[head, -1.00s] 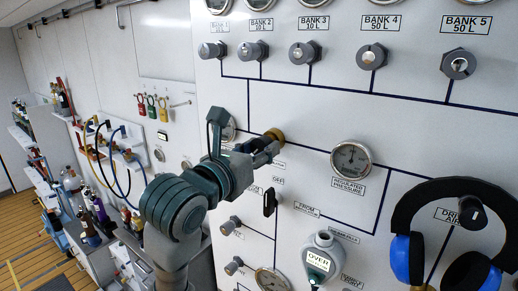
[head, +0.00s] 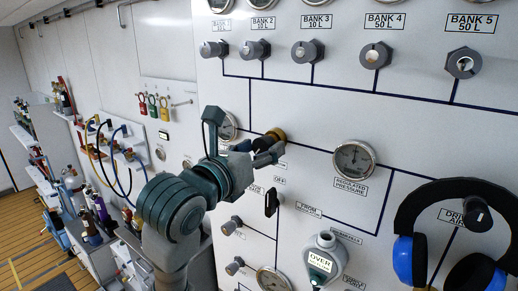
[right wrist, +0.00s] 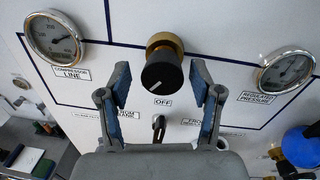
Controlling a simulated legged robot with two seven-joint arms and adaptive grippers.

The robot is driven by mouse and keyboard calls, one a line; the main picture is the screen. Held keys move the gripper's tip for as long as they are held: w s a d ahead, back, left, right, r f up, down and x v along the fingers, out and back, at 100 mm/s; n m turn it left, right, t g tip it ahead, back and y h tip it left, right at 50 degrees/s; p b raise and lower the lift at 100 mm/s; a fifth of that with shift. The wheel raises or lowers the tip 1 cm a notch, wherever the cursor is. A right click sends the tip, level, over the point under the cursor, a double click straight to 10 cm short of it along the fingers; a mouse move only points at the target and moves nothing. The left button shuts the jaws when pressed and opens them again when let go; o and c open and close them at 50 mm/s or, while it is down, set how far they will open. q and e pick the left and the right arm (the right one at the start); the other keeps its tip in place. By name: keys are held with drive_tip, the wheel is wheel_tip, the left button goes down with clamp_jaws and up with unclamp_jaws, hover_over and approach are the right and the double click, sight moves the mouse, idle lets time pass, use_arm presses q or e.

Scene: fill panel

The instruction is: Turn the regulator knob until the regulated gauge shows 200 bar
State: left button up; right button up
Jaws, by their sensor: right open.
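The regulator knob is black with a white pointer line and a brass collar. It shows in the head view (head: 268,142) and the right wrist view (right wrist: 161,73). My right gripper (right wrist: 162,82) is open, with one finger on each side of the knob and visible gaps to it. In the head view the right gripper (head: 254,152) is at the panel by the knob. The regulated pressure gauge (head: 354,159) is right of the knob; it also shows in the right wrist view (right wrist: 287,71). Its needle is too small to read exactly. My left gripper is not in view.
A black lever valve (head: 271,202) marked OFF sits just below the knob. The compressor line gauge (right wrist: 53,37) is to the left. Blue and black headphones (head: 405,255) are at the right. The panel between knob and regulated gauge is clear.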

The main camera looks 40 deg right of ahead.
drive_tip(key=v, duration=1.1)
drive_tip(key=shift+a, duration=0.4)
drive_tip(key=shift+w+d, duration=0.15)
drive_tip(key=shift+w, duration=0.1)
idle(1.8)
